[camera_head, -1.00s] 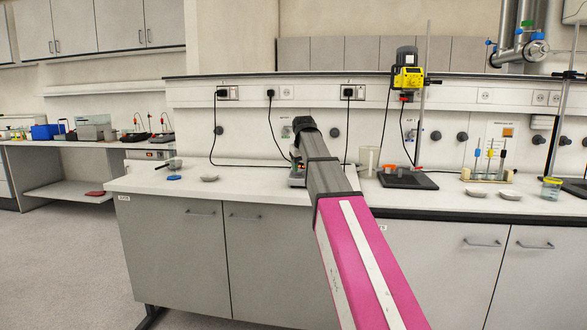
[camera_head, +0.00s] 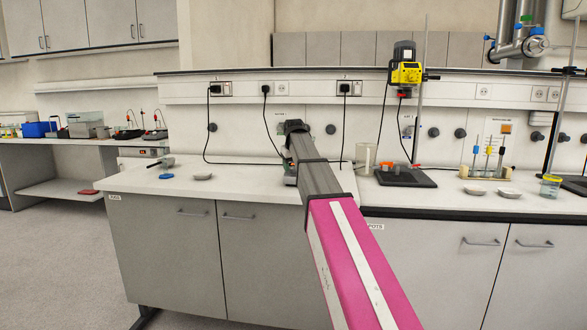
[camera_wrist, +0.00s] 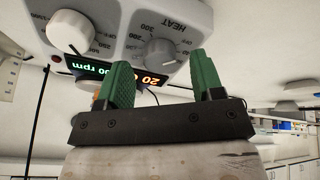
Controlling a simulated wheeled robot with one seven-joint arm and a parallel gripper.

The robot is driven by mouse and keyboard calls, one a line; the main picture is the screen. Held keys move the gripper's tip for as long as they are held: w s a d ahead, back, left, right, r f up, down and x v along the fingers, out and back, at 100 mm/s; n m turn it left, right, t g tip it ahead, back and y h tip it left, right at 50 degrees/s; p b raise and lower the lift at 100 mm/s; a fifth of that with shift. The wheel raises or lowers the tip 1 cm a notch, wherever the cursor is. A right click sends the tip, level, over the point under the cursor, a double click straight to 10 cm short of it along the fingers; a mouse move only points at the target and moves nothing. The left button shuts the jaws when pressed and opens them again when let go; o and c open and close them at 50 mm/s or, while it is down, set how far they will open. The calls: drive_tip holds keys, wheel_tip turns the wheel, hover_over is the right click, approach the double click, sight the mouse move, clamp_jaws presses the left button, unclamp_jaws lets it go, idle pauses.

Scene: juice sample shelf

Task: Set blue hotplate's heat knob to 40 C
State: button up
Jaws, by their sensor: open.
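The hotplate's pale control panel (camera_wrist: 108,18) fills the top of the wrist view, upside down. Its grey heat knob (camera_wrist: 162,52) sits beside the HEAT label and a printed scale. A white knob (camera_wrist: 68,30) is to its left. The display (camera_wrist: 118,76) shows an orange 20 and a green rpm reading, partly covered by a finger. My gripper (camera_wrist: 164,62) is open, with its green fingers on either side of the heat knob in the picture; contact cannot be told. In the head view my arm hides most of the hotplate (camera_head: 290,180). No blue shows on it.
The hotplate stands on a white bench (camera_head: 250,191). A glass cylinder (camera_head: 365,157) and a stand with a yellow stirrer (camera_head: 405,73) are to the right. Black cables hang behind.

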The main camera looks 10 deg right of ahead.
drive_tip(key=shift+w+f, duration=0.3)
drive_tip(key=shift+f, duration=0.3)
drive_tip(key=c, duration=0.9)
drive_tip(key=shift+m+h, duration=0.4)
drive_tip(key=shift+m, duration=2.5)
